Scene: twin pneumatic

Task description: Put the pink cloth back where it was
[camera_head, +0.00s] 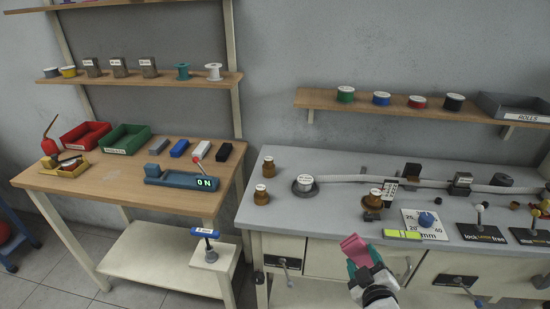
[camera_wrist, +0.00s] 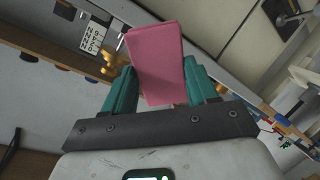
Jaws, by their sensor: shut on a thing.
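The pink cloth (camera_head: 356,249) is a small folded block at the tip of my arm in the head view. It also shows in the wrist view (camera_wrist: 157,60), upright between two teal fingers. My gripper (camera_head: 359,262) is shut on the cloth, with one finger on each side of it in the wrist view (camera_wrist: 155,88). In the head view the cloth is held in front of the grey workbench (camera_head: 240,208), near its front edge. I cannot tell its exact height or its gap to the bench.
A measuring card with a blue knob (camera_head: 426,219) and a yellow-green block (camera_head: 402,234) lie near the bench's front edge. Brass pieces (camera_head: 268,167) and a white hose (camera_head: 400,182) stand behind. The wooden table (camera_head: 110,187) at left has red and green bins (camera_head: 128,138).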

